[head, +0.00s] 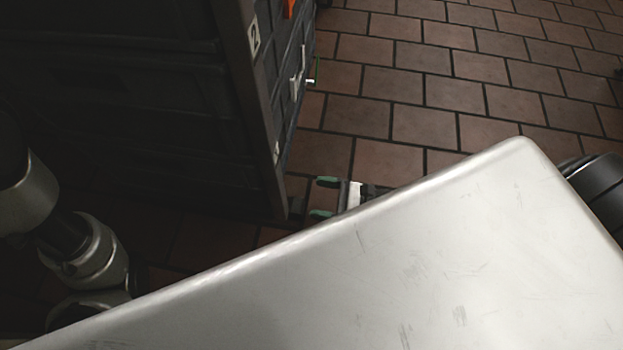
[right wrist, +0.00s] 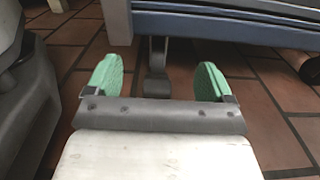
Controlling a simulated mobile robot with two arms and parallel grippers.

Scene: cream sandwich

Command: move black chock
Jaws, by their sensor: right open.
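My right gripper (head: 322,198) is open just past the metal surface's edge, low beside the dark cabinet. In the right wrist view its green finger pads (right wrist: 160,82) stand wide apart with nothing held between them. Beyond them, a dark upright piece (right wrist: 156,86) hangs under a blue-grey beam, like a caster; I cannot tell whether the black chock is part of this dark shape. I cannot make out the chock in the head view. My left arm shows at the left edge of the head view, but its gripper does not.
A dark cabinet (head: 130,100) with a "2" label and pale handle fills the upper left. A scratched metal surface (head: 430,270) covers the front. Bare red tile floor (head: 420,90) lies beyond. In the right wrist view a blue-grey beam (right wrist: 235,27) crosses above the fingers.

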